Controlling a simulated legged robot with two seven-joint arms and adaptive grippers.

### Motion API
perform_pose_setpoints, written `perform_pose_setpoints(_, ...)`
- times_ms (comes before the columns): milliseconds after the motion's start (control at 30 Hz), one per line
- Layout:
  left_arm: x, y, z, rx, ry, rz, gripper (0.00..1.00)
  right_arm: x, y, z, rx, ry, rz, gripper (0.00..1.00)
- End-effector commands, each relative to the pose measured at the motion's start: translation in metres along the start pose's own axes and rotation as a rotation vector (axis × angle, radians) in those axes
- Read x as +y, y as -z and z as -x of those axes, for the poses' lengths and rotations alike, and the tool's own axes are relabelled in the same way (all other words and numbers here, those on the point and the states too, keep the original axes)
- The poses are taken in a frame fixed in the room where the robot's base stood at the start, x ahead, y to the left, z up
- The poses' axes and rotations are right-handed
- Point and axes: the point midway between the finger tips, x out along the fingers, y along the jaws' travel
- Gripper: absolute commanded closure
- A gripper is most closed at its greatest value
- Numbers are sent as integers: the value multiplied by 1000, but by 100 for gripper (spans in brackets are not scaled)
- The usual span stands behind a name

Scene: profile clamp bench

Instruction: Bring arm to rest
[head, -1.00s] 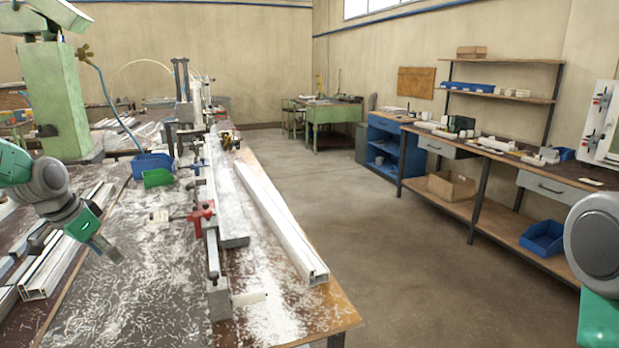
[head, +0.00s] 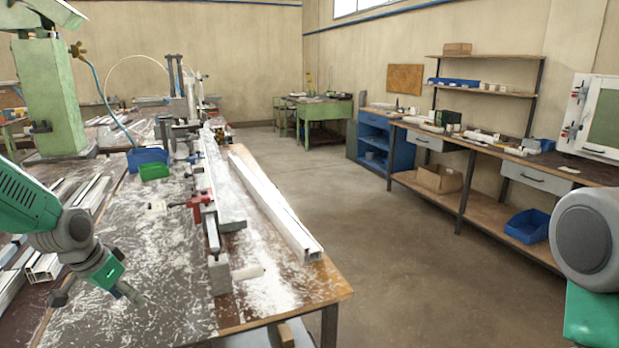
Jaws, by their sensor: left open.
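My left gripper (head: 98,292) hangs at the lower left of the head view, over the near left part of the bench (head: 165,310). It is open, with its fingers spread, and I see nothing between them. The clamp with a red part (head: 200,202) stands on the bench to its right, apart from it. Only a grey and green link of my right arm shows at the right edge; its gripper is out of view.
A long white profile (head: 270,205) lies along the bench's right side. Blue (head: 147,160) and green (head: 154,172) bins stand farther back. More profiles (head: 45,266) lie at left, close to my left arm. The floor (head: 400,270) right of the bench is clear.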

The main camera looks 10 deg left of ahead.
Motion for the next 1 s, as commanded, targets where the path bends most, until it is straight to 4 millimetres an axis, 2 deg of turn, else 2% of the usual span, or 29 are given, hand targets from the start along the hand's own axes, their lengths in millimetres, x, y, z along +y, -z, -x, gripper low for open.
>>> perform_pose_setpoints(33, 13, -11, -19, -17, -4, 4, 50, 0, -1, -6, -1, 0, 0, 60)
perform_pose_setpoints(167, 50, -43, -63, -51, -8, 28, 50, 0, -2, -18, -1, 0, 0, 60)
perform_pose_setpoints(267, 88, -84, -104, -90, -10, 57, 50, 0, -2, -31, -1, 0, 0, 60)
perform_pose_setpoints(367, 130, -139, -142, -137, -6, 92, 50, 0, -3, -45, -1, 0, 0, 60)
perform_pose_setpoints(400, 146, -164, -154, -156, -2, 106, 50, 0, -3, -50, -1, 0, 0, 60)
perform_pose_setpoints(500, 182, -225, -176, -204, 14, 140, 50, -1, -4, -63, -1, 0, 0, 60)
perform_pose_setpoints(600, 209, -280, -185, -246, 32, 166, 50, -1, -5, -74, -1, 0, 0, 60)
perform_pose_setpoints(733, 231, -331, -186, -281, 54, 187, 50, -1, -5, -84, -1, 0, 0, 60)
perform_pose_setpoints(833, 238, -350, -182, -292, 66, 196, 50, -1, -5, -87, -1, 0, 0, 60)
perform_pose_setpoints(1000, 241, -356, -180, -294, 71, 201, 50, -1, -5, -87, -1, 0, 0, 60)
